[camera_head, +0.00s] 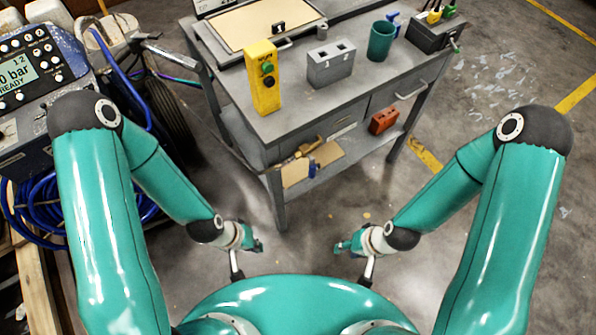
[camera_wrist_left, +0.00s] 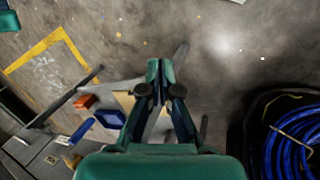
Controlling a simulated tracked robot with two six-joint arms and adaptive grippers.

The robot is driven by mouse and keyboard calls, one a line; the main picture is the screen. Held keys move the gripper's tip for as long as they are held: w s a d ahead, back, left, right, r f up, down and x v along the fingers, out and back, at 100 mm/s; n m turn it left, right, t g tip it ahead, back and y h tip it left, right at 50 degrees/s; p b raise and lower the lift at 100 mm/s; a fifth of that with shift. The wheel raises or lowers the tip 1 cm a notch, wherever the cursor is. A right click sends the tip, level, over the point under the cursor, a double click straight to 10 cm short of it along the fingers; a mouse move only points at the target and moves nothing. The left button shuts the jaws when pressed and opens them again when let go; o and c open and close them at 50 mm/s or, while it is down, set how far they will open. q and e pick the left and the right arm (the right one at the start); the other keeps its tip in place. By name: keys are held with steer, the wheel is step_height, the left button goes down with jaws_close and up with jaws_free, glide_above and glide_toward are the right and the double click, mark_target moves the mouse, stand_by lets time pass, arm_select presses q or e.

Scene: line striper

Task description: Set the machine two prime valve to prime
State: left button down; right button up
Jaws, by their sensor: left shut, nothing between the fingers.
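I cannot make out which part is the prime valve or tell a machine number for certain. My left gripper (camera_head: 256,242) is low over the floor in front of the trolley, apart from everything. In the left wrist view its fingers (camera_wrist_left: 160,68) are together and empty. My right gripper (camera_head: 346,246) hangs low to its right, too small to read its fingers.
A grey trolley (camera_head: 300,118) stands ahead, carrying a yellow button box (camera_head: 264,85), a grey two-socket block (camera_head: 330,66) and a teal cup (camera_head: 381,42). A red-brown box (camera_head: 384,119) is on its lower shelf. Blue hose (camera_head: 45,215) lies coiled at left. Floor at right is clear.

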arm_select(q)
steer(key=w+a+f+n+t+h+b, duration=0.1)
steer(key=w+f+n+t+b, duration=0.15)
steer(key=w+b, duration=0.45)
steer(key=w+a+f+n+t+h+b, duration=0.1)
steer(key=w+f+t+h+b, duration=0.1)
steer(key=w+f+t+b, duration=0.35)
step_height(320, 180, up, 7)
steer(key=d+n+t+h+b, duration=0.1)
steer(key=h+b, duration=0.6)
steer(key=b, duration=0.9)
steer(key=shift+w+d+t+h, duration=0.4)
steer(key=shift+d, duration=0.1)
steer(key=shift+n, duration=0.35)
